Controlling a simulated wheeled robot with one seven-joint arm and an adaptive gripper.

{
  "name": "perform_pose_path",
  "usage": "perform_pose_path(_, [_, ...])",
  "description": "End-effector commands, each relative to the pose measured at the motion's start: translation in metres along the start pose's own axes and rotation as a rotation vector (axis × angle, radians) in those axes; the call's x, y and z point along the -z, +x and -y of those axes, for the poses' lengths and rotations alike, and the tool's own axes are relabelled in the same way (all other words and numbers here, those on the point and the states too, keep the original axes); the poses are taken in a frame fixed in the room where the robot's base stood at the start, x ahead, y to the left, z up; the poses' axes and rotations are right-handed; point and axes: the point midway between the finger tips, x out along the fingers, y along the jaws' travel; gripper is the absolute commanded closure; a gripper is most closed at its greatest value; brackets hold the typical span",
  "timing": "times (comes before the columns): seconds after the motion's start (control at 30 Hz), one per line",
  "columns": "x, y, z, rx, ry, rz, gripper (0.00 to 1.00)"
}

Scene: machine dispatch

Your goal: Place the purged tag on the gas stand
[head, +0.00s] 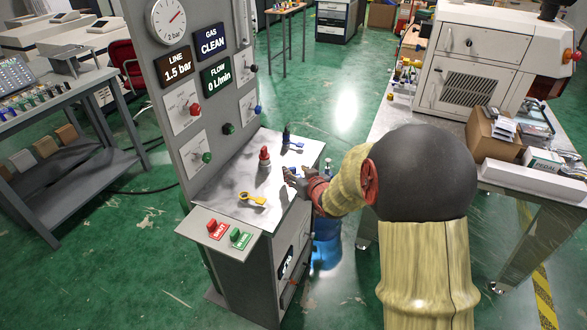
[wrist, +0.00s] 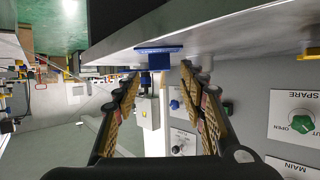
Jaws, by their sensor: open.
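The gas stand (head: 228,190) is a grey cabinet with an upright panel and a light flat top. On its front ledge are a red tag (head: 217,229) and a green tag (head: 240,238); their lettering is too small to read surely, so I cannot tell which is the purged tag. My gripper (head: 290,178) is just above the top, right of a red fitting (head: 264,157). In the wrist view my gripper (wrist: 160,82) has its fingers apart. A blue piece (wrist: 158,51) shows between and beyond the fingertips, apparently not held.
A yellow handle-like piece (head: 252,198) lies on the top, left of my gripper. A dark blue fitting (head: 286,134) stands farther back. The panel carries a gauge (head: 170,20) and knobs. A shelf rack (head: 95,150) stands left, a cluttered bench (head: 400,125) right.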

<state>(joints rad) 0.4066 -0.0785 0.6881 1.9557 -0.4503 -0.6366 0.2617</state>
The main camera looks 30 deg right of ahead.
Motion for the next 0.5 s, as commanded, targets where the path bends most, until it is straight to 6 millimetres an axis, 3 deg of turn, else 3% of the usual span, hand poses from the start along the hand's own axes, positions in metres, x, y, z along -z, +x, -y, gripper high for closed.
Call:
perform_pose_path(0.2, [0.004,-0.048,-0.001,-0.002,0.0,-0.002,0.58])
perform_pose_path(0.5, [0.002,-0.084,-0.001,-0.001,0.0,-0.001,0.58])
